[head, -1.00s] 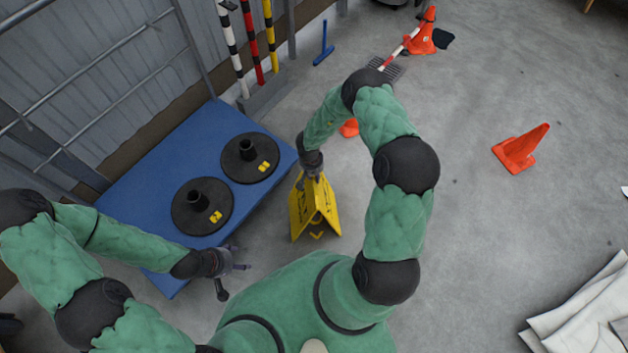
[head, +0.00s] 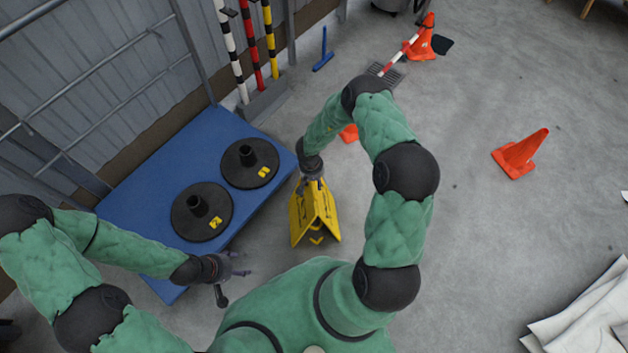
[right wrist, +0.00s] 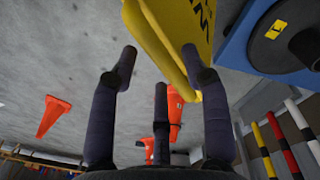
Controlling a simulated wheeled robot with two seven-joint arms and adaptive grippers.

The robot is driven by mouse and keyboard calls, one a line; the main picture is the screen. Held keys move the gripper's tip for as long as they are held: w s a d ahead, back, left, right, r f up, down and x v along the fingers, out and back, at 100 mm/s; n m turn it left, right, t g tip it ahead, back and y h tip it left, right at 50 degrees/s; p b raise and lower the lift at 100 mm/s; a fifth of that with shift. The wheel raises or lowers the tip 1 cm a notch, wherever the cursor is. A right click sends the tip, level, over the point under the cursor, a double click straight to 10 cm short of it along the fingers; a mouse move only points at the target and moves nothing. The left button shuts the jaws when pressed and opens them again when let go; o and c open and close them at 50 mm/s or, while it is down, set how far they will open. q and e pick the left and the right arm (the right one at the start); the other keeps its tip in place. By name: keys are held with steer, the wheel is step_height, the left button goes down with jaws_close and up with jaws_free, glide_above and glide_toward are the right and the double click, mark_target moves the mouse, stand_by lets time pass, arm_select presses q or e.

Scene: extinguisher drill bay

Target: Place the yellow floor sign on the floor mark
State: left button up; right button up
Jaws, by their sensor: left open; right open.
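The yellow floor sign (head: 325,212) stands upright as a tent on the floor, right of the blue platform. It also shows at the top of the right wrist view (right wrist: 172,45). A small yellow floor mark (head: 317,240) shows at the near open end of the sign; the rest is hidden beneath it. My right gripper (head: 312,184) is open at the sign's top ridge, its fingers spread and holding nothing. In the right wrist view the sign's edge is near the fingertips. My left gripper (head: 240,264) is open and empty near the platform's front corner.
The blue platform (head: 150,180) carries two black round bases (head: 250,175). Striped poles (head: 250,50) stand by the wall. White sheets (head: 585,310) lie at the lower right. The floor right of my right arm is mostly clear.

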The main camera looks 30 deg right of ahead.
step_height(320, 180, up, 12)
steer(key=p, duration=0.7)
steer(key=s+a+r+n+y, duration=0.2)
steer(key=s+a+y, duration=0.3)
steer(key=s+a, duration=1.2)
steer(key=shift+a+t, duration=0.4)
steer(key=shift+a, duration=0.05)
